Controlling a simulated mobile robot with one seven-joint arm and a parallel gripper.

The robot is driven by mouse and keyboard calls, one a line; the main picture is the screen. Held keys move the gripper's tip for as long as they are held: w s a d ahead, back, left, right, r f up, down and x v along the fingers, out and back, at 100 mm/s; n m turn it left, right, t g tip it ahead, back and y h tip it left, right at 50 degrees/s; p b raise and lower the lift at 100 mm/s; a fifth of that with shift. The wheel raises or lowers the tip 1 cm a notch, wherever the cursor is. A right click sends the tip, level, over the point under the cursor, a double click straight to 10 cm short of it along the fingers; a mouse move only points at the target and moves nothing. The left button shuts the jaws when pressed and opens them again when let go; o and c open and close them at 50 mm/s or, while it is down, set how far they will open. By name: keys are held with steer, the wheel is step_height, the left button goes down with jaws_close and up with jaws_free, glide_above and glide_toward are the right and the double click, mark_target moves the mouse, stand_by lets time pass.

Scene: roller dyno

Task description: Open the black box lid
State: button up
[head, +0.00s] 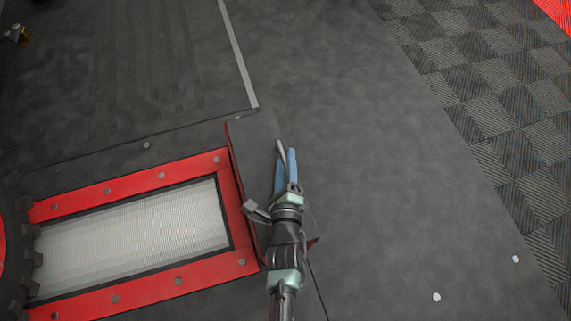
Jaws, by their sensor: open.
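A dark, flat-topped shape (256,130) with a thin red left edge lies at the right end of the red frame; it may be the black box, but I cannot tell its lid from its body. My gripper (286,148), with blue fingers, is over the right part of this shape in the head view. The fingers are apart and nothing shows between them. My gripper and wrist hide much of the shape, and I cannot tell whether the fingers touch it.
A red bolted frame (130,183) around a pale ribbed roller panel (135,238) is at the lower left. A dark toothed wheel edge (18,235) is at the far left. Dark floor (385,170) is clear to the right, up to checkered tiles (500,85).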

steer(key=shift+w, duration=0.3)
jaws_close()
stand_by(1.3)
